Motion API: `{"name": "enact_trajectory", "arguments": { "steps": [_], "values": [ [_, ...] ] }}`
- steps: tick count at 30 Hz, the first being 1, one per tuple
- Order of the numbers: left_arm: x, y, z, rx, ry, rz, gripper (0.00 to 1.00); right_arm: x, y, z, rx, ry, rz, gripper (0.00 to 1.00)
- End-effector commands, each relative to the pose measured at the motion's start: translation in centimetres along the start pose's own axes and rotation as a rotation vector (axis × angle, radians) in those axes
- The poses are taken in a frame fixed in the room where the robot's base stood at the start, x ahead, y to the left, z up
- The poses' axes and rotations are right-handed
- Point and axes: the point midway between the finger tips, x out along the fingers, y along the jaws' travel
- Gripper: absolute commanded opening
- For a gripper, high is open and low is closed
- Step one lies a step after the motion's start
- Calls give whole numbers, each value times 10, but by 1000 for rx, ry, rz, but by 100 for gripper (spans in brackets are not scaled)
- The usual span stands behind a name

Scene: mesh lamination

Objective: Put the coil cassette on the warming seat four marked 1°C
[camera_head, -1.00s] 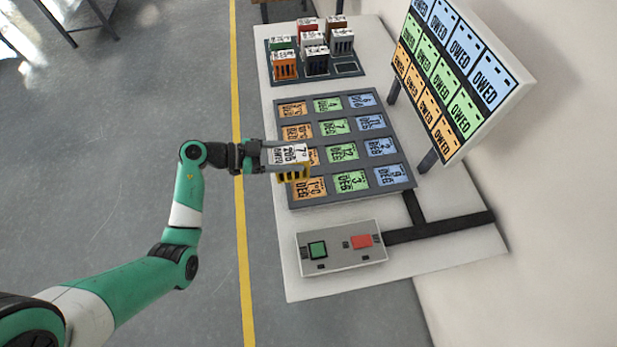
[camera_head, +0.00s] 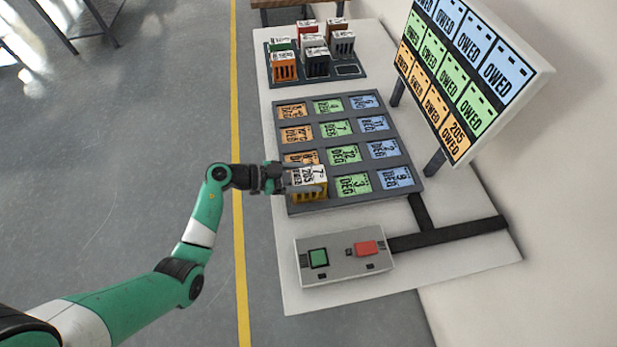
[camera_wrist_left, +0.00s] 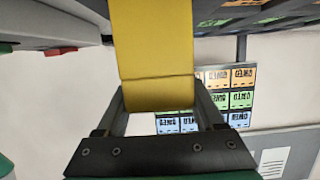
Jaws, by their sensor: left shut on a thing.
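The coil cassette (camera_head: 308,198) is a yellow block with a white printed top. It stands upright at the near-left orange seat of the grey seat panel (camera_head: 350,198), covering that seat and its marking. It looks down on the panel, but its underside is hidden. My left gripper (camera_head: 304,184) is shut on the cassette, reaching in from the left. In the left wrist view the yellow cassette (camera_wrist_left: 155,50) fills the space between the fingers. My right gripper is not in view.
A rack (camera_head: 348,71) with several cassettes stands at the back. A control box (camera_head: 335,268) with green and red buttons is in front of the panel. A tilted board (camera_head: 452,80) stands at the right; its nearest orange cell reads 205, others OWED. The other panel seats look empty.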

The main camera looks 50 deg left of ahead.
Motion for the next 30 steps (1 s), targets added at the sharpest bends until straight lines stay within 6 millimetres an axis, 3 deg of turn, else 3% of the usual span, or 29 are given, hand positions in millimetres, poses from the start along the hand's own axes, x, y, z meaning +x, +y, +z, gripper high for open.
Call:
{"name": "enact_trajectory", "arguments": {
  "steps": [3, 4, 9, 19, 23, 30],
  "values": [
    [0, -1, 0, 1, 3, -1, 0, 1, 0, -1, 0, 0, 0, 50],
    [1, 0, 3, 0, 0, 0, 72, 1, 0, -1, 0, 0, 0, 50],
    [1, 0, 2, 1, 0, 0, 100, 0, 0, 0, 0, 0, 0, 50],
    [-4, 0, -2, -1, 0, -1, 100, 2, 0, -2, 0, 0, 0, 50],
    [-28, -1, -4, -2, 0, -5, 100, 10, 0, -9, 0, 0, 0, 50],
    [-87, -2, -4, -2, 1, -6, 100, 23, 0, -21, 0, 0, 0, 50]
  ]
}}
